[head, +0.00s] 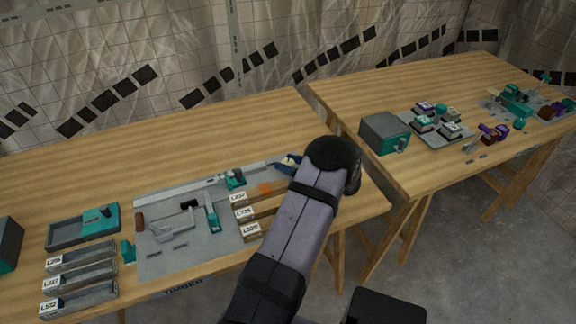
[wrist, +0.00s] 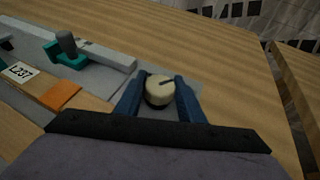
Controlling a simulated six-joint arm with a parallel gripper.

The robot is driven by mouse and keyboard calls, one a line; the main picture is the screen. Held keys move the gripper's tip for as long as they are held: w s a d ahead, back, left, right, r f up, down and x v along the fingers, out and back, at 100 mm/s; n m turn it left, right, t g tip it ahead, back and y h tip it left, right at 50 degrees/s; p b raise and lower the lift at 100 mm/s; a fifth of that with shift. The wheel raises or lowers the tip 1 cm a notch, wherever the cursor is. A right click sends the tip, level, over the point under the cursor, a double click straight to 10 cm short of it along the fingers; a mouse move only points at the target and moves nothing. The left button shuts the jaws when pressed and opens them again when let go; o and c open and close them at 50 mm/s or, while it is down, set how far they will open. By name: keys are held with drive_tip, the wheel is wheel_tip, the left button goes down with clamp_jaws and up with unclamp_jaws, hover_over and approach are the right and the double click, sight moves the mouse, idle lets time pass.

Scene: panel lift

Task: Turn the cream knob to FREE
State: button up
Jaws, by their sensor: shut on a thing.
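The cream knob (wrist: 160,92) is round, with a dark pointer line on its top, and stands near the end of the grey panel (wrist: 205,90). My gripper (wrist: 160,98) has its two blue fingers on either side of the knob and is shut on it. The pointer line runs toward the upper right in the wrist view. In the head view my gripper (head: 290,161) is at the panel's upper right corner, and my arm hides most of it there. No FREE marking can be read in either view.
A teal clamp (wrist: 66,48) with a grey post sits on a rail left of the knob. Labelled wooden strips (head: 262,192) lie nearby. A grey tray (head: 85,241) stands at left. A second table (head: 440,80) with a grey-teal box (head: 384,134) is at right, beyond a gap.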

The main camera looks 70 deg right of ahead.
drive_tip(key=n+y+b, duration=0.1)
drive_tip(key=n+t+y+b, duration=0.1)
drive_tip(key=b, duration=0.1)
drive_tip(key=n+y+b, duration=0.1)
drive_tip(key=y, duration=0.1)
drive_tip(key=shift+f+n+b, duration=0.25)
drive_tip(key=shift+n+b, duration=0.05)
drive_tip(key=shift+n, duration=0.1)
drive_tip(key=shift+n+y+b, duration=0.6)
drive_tip(key=shift+y+b, duration=0.2)
drive_tip(key=shift+b, duration=0.05)
drive_tip(key=shift+t, duration=0.3)
drive_tip(key=shift+r+n+y+b, duration=0.25)
drive_tip(key=shift+n+y+b, duration=0.3)
drive_tip(key=shift+b, duration=0.2)
drive_tip(key=o, duration=1)
drive_tip(key=shift+b+v, duration=0.6)
drive_tip(key=shift+v, duration=3.1)
